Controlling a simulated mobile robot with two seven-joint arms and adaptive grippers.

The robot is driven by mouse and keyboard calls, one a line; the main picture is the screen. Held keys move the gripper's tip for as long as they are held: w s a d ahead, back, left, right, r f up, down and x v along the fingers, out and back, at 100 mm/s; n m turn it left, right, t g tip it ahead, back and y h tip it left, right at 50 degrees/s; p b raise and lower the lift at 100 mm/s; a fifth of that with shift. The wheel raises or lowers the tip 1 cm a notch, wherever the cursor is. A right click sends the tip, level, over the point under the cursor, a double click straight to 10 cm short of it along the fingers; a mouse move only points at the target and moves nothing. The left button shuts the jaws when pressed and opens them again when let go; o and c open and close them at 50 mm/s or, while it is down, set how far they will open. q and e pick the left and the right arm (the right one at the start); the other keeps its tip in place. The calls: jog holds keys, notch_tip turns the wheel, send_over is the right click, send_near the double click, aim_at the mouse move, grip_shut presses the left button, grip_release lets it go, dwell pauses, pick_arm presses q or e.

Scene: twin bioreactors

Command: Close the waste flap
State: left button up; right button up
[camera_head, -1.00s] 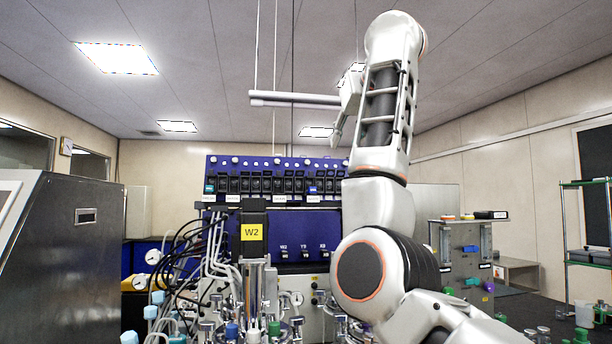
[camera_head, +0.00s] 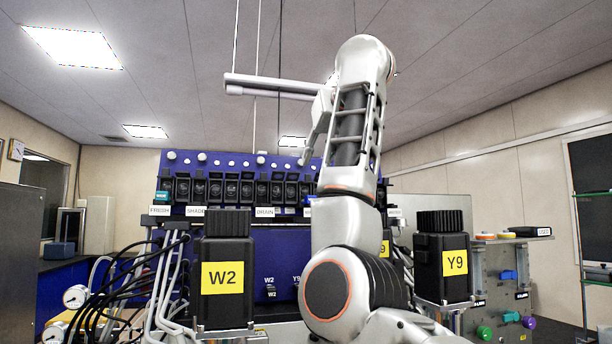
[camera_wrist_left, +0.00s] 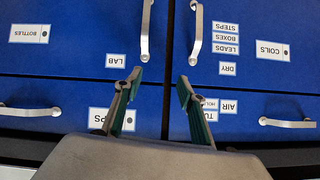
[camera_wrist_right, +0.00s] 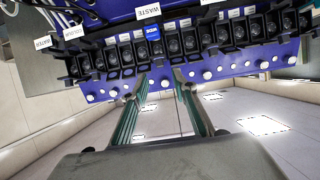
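The waste position shows in the right wrist view as a white WASTE label (camera_wrist_right: 148,11) with a small blue tag (camera_wrist_right: 153,32) beside it, on a row of black flapped slots (camera_wrist_right: 190,40). Whether the flap there stands open is unclear. My right gripper (camera_wrist_right: 158,82) is raised, fingers apart and empty, pointing toward the row without visible contact. My left gripper (camera_wrist_left: 158,84) is open and empty, facing blue cabinet fronts, and is outside the head view.
Large black-capped bottles labelled W2 (camera_head: 223,275) and Y9 (camera_head: 442,262) stand close in front. Black and grey hoses (camera_head: 150,285) hang at left. Blue drawers with metal handles (camera_wrist_left: 197,32) face my left gripper.

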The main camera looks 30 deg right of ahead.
aim_at(309, 176)
jog(key=p+x, duration=0.2)
jog(key=x, duration=0.4)
jog(key=shift+w+d+f, duration=0.1)
jog(key=shift+w+f, duration=0.05)
jog(key=shift+w, duration=0.25)
pick_arm(q)
jog(key=shift+s+a+f+g+y, duration=0.15)
jog(key=shift+s+a+f+y, duration=0.05)
jog(key=shift+s+a, duration=0.3)
jog(key=shift+s+a+f+g+y, duration=0.2)
jog(key=shift+s+a, duration=0.2)
jog(key=shift+a, duration=0.15)
pick_arm(e)
jog(key=shift+w+f, duration=0.1)
pick_arm(q)
jog(key=shift+w+d, duration=0.1)
jog(key=shift+d, duration=0.05)
pick_arm(e)
grip_shut()
